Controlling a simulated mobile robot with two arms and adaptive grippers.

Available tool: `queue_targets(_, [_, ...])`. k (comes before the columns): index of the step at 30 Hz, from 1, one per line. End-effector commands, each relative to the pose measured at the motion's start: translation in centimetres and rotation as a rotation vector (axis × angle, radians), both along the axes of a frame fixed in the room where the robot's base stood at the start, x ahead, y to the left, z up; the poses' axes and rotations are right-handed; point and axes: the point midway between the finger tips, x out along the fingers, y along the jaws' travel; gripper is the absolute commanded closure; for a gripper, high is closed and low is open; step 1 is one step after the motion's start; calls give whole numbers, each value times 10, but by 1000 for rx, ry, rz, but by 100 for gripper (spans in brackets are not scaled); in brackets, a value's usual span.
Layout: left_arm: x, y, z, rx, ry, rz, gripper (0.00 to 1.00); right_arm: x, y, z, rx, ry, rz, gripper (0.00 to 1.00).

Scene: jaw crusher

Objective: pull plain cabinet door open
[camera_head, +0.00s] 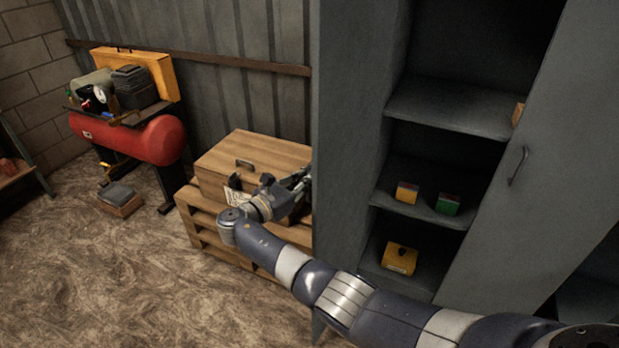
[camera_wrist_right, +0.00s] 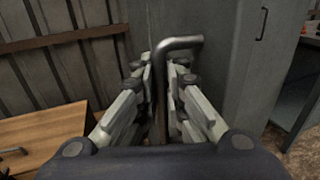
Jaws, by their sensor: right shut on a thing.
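A tall grey cabinet stands at the right of the head view, with open shelves (camera_head: 455,108) in its middle. A plain grey panel (camera_head: 352,110) stands left of the shelves. My right arm crosses in front of it, and my right gripper (camera_head: 298,186) is at its left edge, fingertips partly hidden. In the right wrist view, my right gripper (camera_wrist_right: 160,85) is shut on a bent metal handle (camera_wrist_right: 183,43), one finger on each side. A grey panel (camera_wrist_right: 205,75) is right behind it. My left gripper is not in view.
A grey door (camera_head: 560,150) with a dark handle (camera_head: 517,166) stands right of the shelves, which hold small boxes. A wooden crate (camera_head: 285,150) on a pallet (camera_head: 190,215) is close to my right gripper. A red compressor (camera_head: 150,140) stands left. The front-left floor is clear.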

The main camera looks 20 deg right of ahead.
Motion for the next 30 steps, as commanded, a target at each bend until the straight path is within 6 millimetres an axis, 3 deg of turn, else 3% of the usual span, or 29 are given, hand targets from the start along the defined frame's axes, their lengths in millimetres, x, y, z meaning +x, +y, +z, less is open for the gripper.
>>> queue_targets(5, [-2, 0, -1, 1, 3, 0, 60, -1, 4, -6, 9, 11, 6, 100])
queue_targets(6, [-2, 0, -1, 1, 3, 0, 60, -1, 4, -6, 9, 10, 6, 88])
queue_targets(7, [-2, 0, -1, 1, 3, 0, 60, -1, 5, -6, 9, 10, 6, 83])
queue_targets(19, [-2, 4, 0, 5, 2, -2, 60, -1, 5, -2, 4, 3, 3, 83])
queue_targets(23, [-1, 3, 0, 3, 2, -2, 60, -7, 20, -2, 5, 3, 5, 83])
queue_targets(30, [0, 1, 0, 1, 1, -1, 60, -25, 69, -2, 6, 4, 7, 83])
